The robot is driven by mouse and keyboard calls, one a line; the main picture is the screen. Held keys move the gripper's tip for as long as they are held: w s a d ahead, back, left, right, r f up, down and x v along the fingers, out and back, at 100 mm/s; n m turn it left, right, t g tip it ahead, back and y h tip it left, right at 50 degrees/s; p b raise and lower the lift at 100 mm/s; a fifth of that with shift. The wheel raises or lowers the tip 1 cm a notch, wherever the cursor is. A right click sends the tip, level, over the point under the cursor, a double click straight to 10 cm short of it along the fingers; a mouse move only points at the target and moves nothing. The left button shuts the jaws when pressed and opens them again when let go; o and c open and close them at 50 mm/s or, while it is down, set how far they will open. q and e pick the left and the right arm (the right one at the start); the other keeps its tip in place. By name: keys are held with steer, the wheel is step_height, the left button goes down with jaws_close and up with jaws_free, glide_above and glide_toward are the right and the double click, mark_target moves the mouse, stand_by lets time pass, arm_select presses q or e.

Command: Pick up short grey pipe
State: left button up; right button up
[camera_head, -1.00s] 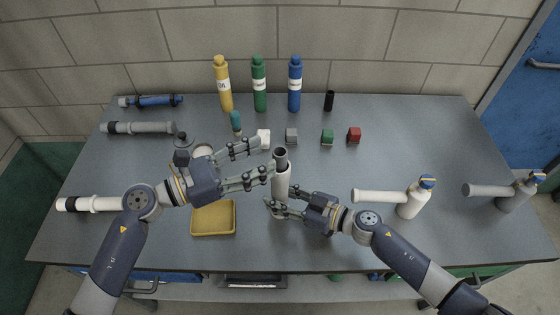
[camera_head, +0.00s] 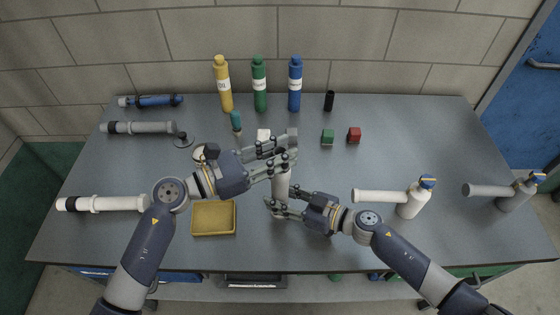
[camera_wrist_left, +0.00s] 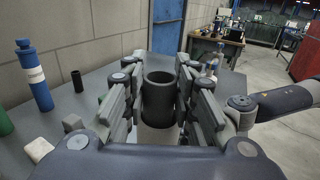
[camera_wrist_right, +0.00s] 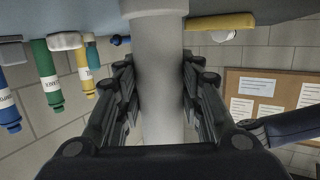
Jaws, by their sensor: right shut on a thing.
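A short dark grey pipe (camera_wrist_left: 159,100) stands upright on top of a white pipe (camera_head: 282,184), its open end up in the left wrist view. In the head view my left gripper's fingers hide the grey piece. My left gripper (camera_head: 287,150) has its fingers on both sides of the grey pipe; they look slightly apart from it. My right gripper (camera_head: 280,203) is shut on the white pipe lower down, and its fingers flank this pipe (camera_wrist_right: 158,85) in the right wrist view.
A yellow tray (camera_head: 213,218) lies below my left arm. Yellow, green and blue bottles (camera_head: 295,84) stand at the back. A green cube (camera_head: 327,137) and a red cube (camera_head: 354,135) sit right of my left gripper.

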arm_select(q)
step_height(320, 180, up, 28)
stand_by(0.6)
arm_select(e)
steer(key=o, duration=1.1)
steer(key=shift+c, duration=0.2)
